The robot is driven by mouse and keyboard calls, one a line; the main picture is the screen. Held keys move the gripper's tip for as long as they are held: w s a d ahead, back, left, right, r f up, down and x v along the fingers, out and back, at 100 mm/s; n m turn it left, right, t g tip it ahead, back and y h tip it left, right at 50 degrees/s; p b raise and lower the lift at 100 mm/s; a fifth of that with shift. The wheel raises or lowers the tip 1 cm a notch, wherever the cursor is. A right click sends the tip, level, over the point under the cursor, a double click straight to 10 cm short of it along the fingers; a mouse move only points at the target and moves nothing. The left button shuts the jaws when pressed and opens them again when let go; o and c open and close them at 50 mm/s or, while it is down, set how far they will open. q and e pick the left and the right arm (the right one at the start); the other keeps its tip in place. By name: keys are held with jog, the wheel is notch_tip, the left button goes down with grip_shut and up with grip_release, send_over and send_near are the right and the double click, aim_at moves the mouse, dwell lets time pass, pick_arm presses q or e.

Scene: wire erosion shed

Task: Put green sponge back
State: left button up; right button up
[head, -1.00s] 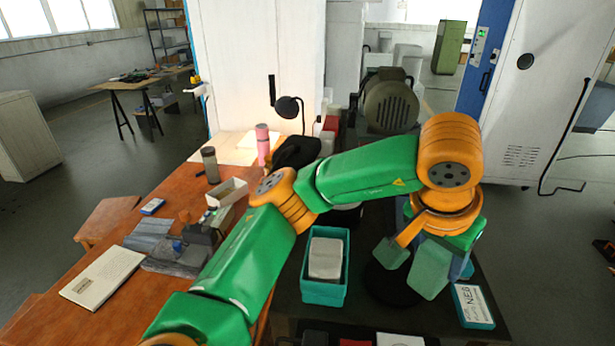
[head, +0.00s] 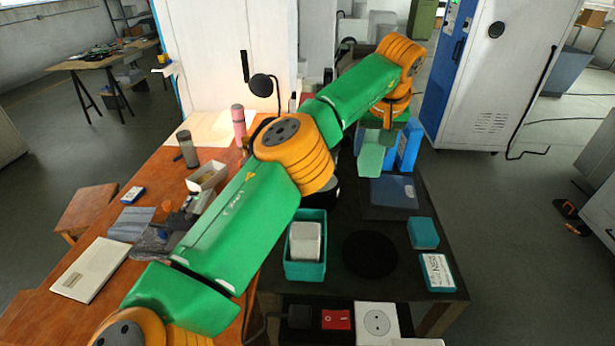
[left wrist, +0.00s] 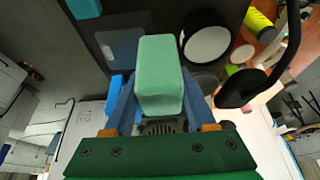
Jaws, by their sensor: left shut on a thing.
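The green sponge is a pale green block, held between the blue-grey fingers of my left gripper (left wrist: 158,98). In the left wrist view the sponge (left wrist: 160,75) sticks out past the fingertips. In the head view my left arm reaches to the far part of the dark table, and the sponge (head: 371,156) hangs from the left gripper (head: 382,143) beyond a dark flat case (head: 390,196). I cannot tell whether the sponge touches anything below. My right gripper is not in view.
A bright blue object (head: 409,146) stands close right of the sponge. A teal bin (head: 304,271) holding a pale block, a black disc (head: 370,254), a small teal box (head: 423,232) and a labelled box (head: 437,272) are nearer. A wooden table (head: 110,222) is left.

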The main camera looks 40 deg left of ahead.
pick_arm(q)
jog(key=s+a+f+b, duration=0.2)
jog(key=s+f+b, duration=0.1)
jog(key=s, duration=0.1)
jog(key=s+a+f+b, duration=0.1)
jog(key=s+f+b, duration=0.2)
jog(key=s, duration=0.1)
jog(key=s+a+f+b, duration=0.2)
jog(key=s+f+b, duration=0.1)
jog(key=s, duration=0.1)
jog(key=shift+s+a+f, duration=0.25)
jog(key=shift+a+f, duration=0.05)
jog(key=f, duration=0.1)
jog(key=f+b, duration=0.1)
jog(key=f, duration=0.1)
jog(key=shift+s, duration=0.25)
jog(key=shift+f, duration=0.2)
jog(key=o, duration=1.3)
jog(key=shift+f, duration=0.15)
